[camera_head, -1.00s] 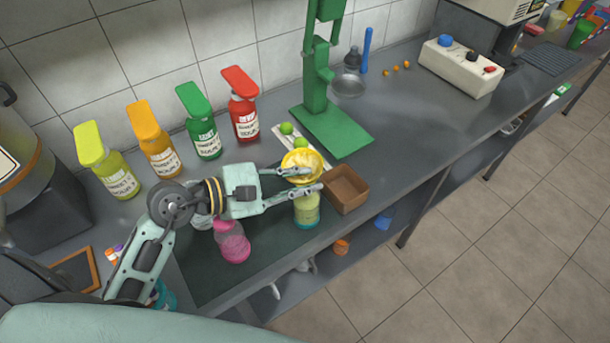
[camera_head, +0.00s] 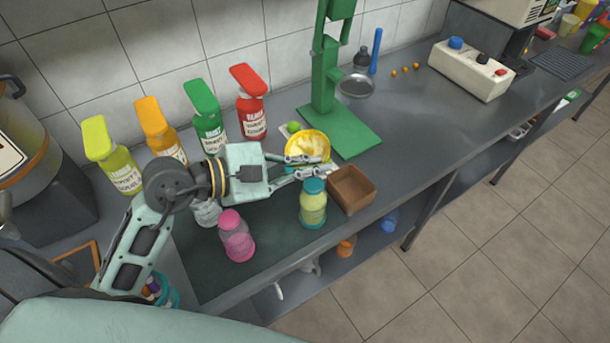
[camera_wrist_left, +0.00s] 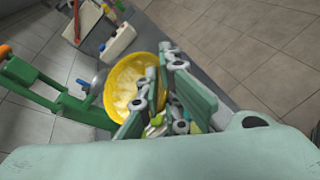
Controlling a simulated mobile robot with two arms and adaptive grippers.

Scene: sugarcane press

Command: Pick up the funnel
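The yellow funnel (camera_head: 307,146) is a wide bowl with a pale inside, held above the counter in front of the green press. It also shows in the left wrist view (camera_wrist_left: 127,85). My left gripper (camera_head: 305,166) has its fingers on the near side of the funnel. In the left wrist view the funnel's edge lies between the fingers (camera_wrist_left: 162,92), which appear shut on it. The funnel's spout is hidden. My right gripper is in neither view.
A yellow jar with a teal lid (camera_head: 313,205) and a brown box (camera_head: 352,189) stand just in front of the gripper. A pink jar (camera_head: 236,238) is nearer left. The green press (camera_head: 340,132) stands behind. Several sauce bottles line the wall. The counter to the right is mostly clear.

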